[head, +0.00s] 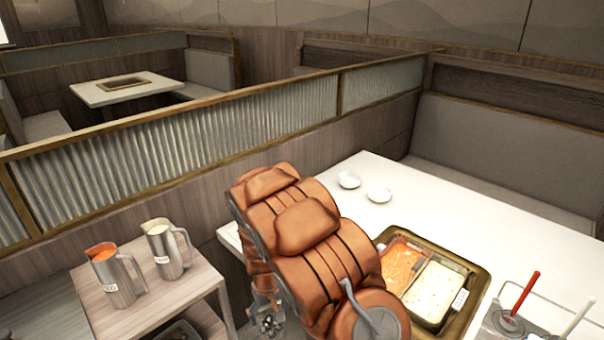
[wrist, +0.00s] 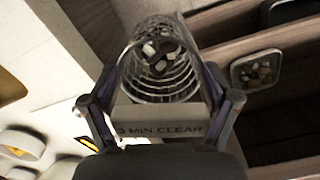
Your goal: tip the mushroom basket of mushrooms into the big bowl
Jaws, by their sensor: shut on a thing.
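The mushroom basket (wrist: 160,68) is a round wire basket in the wrist view, with dark and pale pieces inside. A pale tag reading "MIN CLEAR" is on its near side. My gripper (wrist: 160,108) is shut on the basket, one finger on each side of the tag. In the head view my arm hides most of the gripper and basket; only a small metallic part shows low beside the arm. I cannot make out the big bowl in either view.
A white table (head: 450,222) has two small white dishes (head: 379,195) and a brass-edged tray (head: 478,283) with orange and cream sauce wells. A wooden cart (head: 165,300) holds two steel pitchers (head: 117,280). A dish of pieces (wrist: 257,70) sits on a shelf.

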